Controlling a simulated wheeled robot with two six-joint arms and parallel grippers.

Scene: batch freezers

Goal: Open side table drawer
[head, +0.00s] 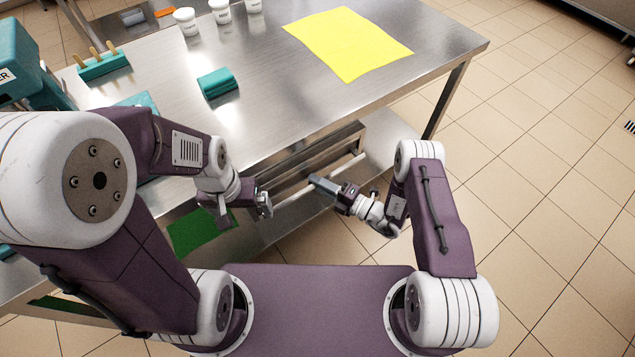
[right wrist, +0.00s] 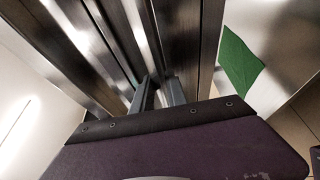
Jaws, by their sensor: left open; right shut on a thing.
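The side table (head: 400,80) is a steel table with a steel drawer (head: 318,160) under its top, at the middle of the head view. A long bar handle (head: 348,166) runs along the drawer front. My right gripper (head: 318,183) is shut on the handle near its middle; in the right wrist view its two fingers (right wrist: 160,93) sit on either side of the bar. My left gripper (head: 266,206) is open and empty near the left end of the handle. How far the drawer stands out is hard to tell.
On the tabletop are a yellow sheet (head: 347,42), a teal block (head: 217,83), a teal holder with wooden sticks (head: 104,66) and white tubs (head: 186,21). A green cloth (head: 195,232) lies below, also in the right wrist view (right wrist: 238,62). Tiled floor (head: 540,180) is clear at right.

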